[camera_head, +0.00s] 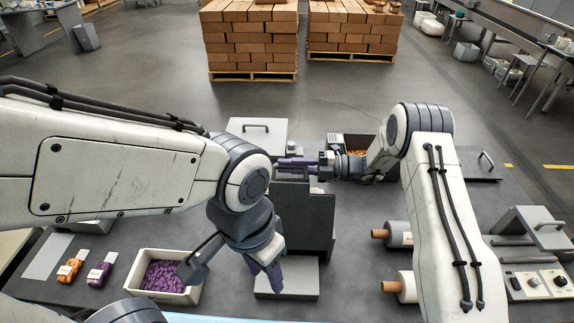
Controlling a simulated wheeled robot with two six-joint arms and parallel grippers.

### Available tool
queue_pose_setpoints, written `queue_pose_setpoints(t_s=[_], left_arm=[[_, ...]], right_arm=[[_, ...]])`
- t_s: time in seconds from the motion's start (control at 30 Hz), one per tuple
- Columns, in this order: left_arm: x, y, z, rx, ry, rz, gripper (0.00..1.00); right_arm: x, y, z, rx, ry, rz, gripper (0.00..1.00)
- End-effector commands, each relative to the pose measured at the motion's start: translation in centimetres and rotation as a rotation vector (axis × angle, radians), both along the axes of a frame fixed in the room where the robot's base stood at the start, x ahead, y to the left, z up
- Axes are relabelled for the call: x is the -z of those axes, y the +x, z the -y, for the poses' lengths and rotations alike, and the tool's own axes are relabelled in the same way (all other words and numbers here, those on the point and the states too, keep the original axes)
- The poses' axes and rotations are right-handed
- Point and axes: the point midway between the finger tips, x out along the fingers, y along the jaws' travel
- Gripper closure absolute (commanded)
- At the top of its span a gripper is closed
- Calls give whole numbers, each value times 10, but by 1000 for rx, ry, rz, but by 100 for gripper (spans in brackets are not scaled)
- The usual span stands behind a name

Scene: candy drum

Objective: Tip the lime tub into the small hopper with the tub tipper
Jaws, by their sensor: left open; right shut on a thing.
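I see no lime tub or lime candy in the head view. A dark grey upright machine body (310,215) stands mid-table with a grey block (288,278) at its foot; I cannot tell if it is the tub tipper or the hopper. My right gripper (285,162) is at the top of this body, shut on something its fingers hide. My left gripper (232,275) is lower, pointing down, open and empty, between a pale tub of purple candy (146,290) and the grey block. My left arm covers much of the left table.
Orange and purple wrapped items (98,275) lie at left. A dark box with orange candy (342,140) is behind my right wrist. A lidded grey plate (258,128) is at the back. Rollers (397,234) and a control panel (534,283) are at right.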

Motion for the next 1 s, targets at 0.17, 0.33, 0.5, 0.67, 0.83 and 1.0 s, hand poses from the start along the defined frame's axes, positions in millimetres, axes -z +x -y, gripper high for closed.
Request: queue_pose_setpoints(t_s=[0.17,0.33,0.5,0.67,0.83,1.0], left_arm=[[0,0,0,0,0,0,53],[0,0,0,0,0,0,53],[0,0,0,0,0,0,53],[0,0,0,0,0,0,53],[6,0,0,0,0,0,53],[21,0,0,-3,0,0,53]], right_arm=[[0,4,1,13,-2,5,100],[0,5,1,15,-2,6,100],[0,4,2,13,-2,5,70],[0,3,2,12,-2,4,70],[2,3,11,13,-1,5,70],[4,4,42,15,-2,6,70]])
